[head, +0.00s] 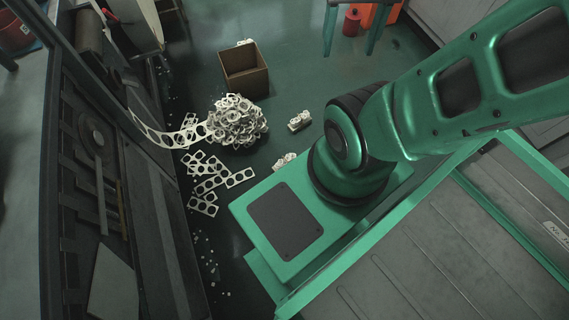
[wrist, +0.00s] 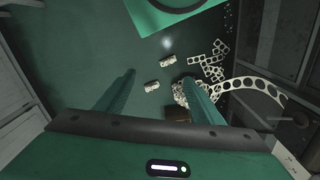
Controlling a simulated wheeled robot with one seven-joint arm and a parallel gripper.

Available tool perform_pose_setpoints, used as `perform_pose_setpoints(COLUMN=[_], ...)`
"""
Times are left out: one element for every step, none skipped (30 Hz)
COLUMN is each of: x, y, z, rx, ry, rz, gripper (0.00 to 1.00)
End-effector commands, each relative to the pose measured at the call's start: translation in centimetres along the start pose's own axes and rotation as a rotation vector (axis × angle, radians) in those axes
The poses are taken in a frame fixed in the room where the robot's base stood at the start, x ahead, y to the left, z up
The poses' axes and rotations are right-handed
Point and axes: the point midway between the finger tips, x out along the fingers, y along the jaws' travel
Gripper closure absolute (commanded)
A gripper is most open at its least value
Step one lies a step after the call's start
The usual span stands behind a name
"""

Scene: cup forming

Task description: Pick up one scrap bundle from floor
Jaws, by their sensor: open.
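Small pale scrap bundles lie on the dark green floor. In the head view one bundle (head: 299,121) lies right of the scrap heap, another (head: 284,160) is partly hidden by my arm, and a third (head: 244,43) shows behind the cardboard box. In the wrist view two bundles, one farther up (wrist: 168,60) and one lower (wrist: 152,86), appear between the fingers of my gripper (wrist: 160,78). The gripper is open and empty, with the floor well beyond its fingertips. It is outside the head view.
A heap of ring-shaped scrap (head: 237,122) sits beside an open cardboard box (head: 244,72). A punched strip (head: 165,136) runs from the machine at left to the heap. Flat scrap pieces (head: 208,184) lie below. A green-legged stand with a red can (head: 352,22) is at the back.

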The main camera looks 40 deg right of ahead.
Motion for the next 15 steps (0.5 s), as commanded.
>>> perform_pose_setpoints(x=[0.0, 0.0, 0.2, 0.3, 0.5, 0.7, 1.0, 1.3, 1.7, 2.1, 2.5, 3.1, 3.5, 4.0, 4.8], y=[0.0, -0.1, -0.3, -0.4, -0.5, -0.6, -0.8, -0.9, -1.2, -1.4, -1.6, -1.8, -2.0, -2.3, -2.6], z=[-0.4, -0.8, -1.6, -2.3, -3.0, -4.2, -5.0, -6.0, -7.3, -8.2, -9.2, -10.4, -11.3, -12.3, -13.4], rx=[0.007, 0.014, 0.024, 0.033, 0.044, 0.06, 0.074, 0.086, 0.104, 0.118, 0.131, 0.149, 0.162, 0.174, 0.191], ry=[0.002, 0.002, 0.002, 0.002, 0.001, 0.003, 0.004, 0.005, 0.009, 0.01, 0.013, 0.016, 0.017, 0.021, 0.023], rz=[0.002, 0.005, 0.011, 0.015, 0.021, 0.027, 0.033, 0.038, 0.045, 0.05, 0.055, 0.061, 0.066, 0.069, 0.075], gripper=[0.34, 0.34, 0.34, 0.34, 0.34, 0.34, 0.34, 0.34, 0.34, 0.34, 0.34, 0.34, 0.34, 0.34, 0.34])
